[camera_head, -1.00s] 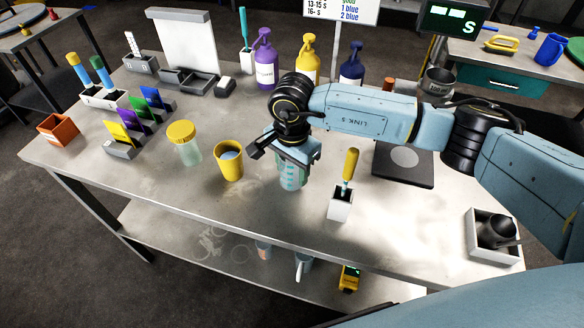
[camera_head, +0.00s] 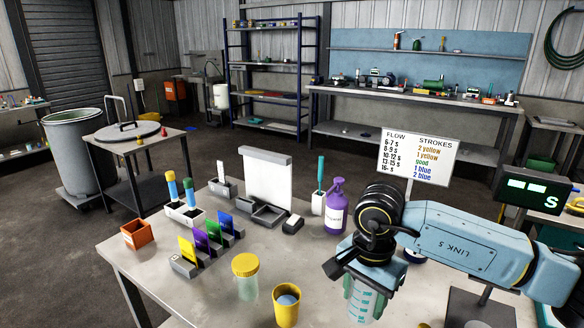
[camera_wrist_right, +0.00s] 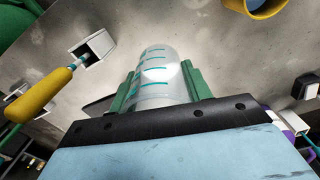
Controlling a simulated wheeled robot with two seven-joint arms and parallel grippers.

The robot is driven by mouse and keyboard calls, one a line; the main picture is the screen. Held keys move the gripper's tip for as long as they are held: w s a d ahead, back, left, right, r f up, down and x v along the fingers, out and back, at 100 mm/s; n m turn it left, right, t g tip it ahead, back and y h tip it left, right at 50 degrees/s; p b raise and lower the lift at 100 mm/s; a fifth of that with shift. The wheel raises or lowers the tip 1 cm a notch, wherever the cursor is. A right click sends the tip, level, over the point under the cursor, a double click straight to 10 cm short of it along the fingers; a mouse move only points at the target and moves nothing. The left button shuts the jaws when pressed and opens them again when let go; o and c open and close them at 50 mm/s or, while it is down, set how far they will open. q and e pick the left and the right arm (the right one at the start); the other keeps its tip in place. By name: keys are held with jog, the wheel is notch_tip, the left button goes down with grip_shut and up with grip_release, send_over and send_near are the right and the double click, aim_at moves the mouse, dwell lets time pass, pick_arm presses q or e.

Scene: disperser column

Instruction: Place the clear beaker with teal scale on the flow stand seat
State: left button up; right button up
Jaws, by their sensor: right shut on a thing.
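The clear beaker with teal scale marks (camera_head: 361,302) is held in my right gripper (camera_head: 366,283), to the right of a yellow cup, at the lower part of the head view. In the right wrist view the beaker (camera_wrist_right: 154,72) sits between the two green fingers (camera_wrist_right: 163,88), which press on its sides. The table surface shows behind it. I cannot tell which thing is the flow stand seat. My left gripper is not in view.
The yellow cup (camera_head: 287,306) and a yellow-lidded jar (camera_head: 246,278) stand left of the beaker. A purple bottle (camera_head: 335,207) and the flow chart sign (camera_head: 418,160) are behind. A yellow-handled tool (camera_wrist_right: 40,95) in a white holder (camera_wrist_right: 98,46) is near in the wrist view.

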jog(key=s+d+r+n, duration=0.1)
jog(key=s+d+n, duration=0.2)
jog(key=n, duration=0.6)
jog(key=shift+s+d, duration=0.15)
jog(key=shift+d, duration=1.25)
